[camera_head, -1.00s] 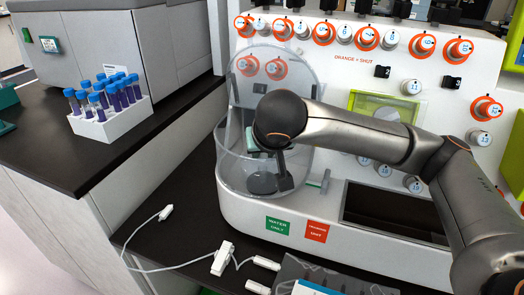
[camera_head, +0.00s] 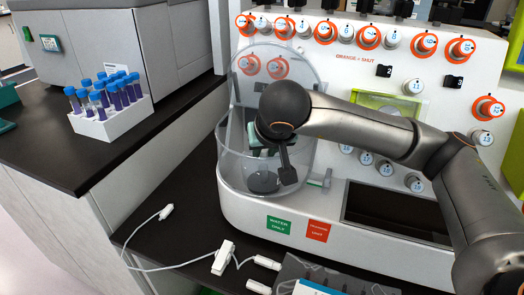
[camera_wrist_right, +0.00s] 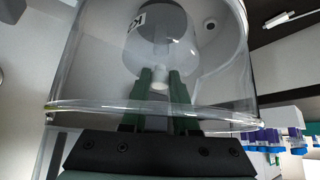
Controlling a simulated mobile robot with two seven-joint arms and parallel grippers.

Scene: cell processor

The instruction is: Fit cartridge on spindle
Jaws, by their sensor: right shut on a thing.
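My right gripper (camera_wrist_right: 160,88) has green fingers in the right wrist view, shut on a small white stem between their tips. The stem seems to belong to a clear, rounded cartridge (camera_wrist_right: 182,52) with a printed label, seen through clear plastic. In the head view, my right arm's wrist covers the fingers and most of the cartridge at the clear round tub (camera_head: 226,172). A dark round disc (camera_head: 262,182), perhaps the spindle's base, shows low in the tub. Whether cartridge and spindle touch is hidden. My left gripper is out of view.
The tub's clear lid (camera_head: 300,66) stands open behind my wrist. The white machine (camera_head: 335,80) carries several orange-ringed knobs. A rack of blue-capped tubes (camera_head: 125,122) stands on the left bench. A white cable with connectors (camera_head: 222,258) lies in front.

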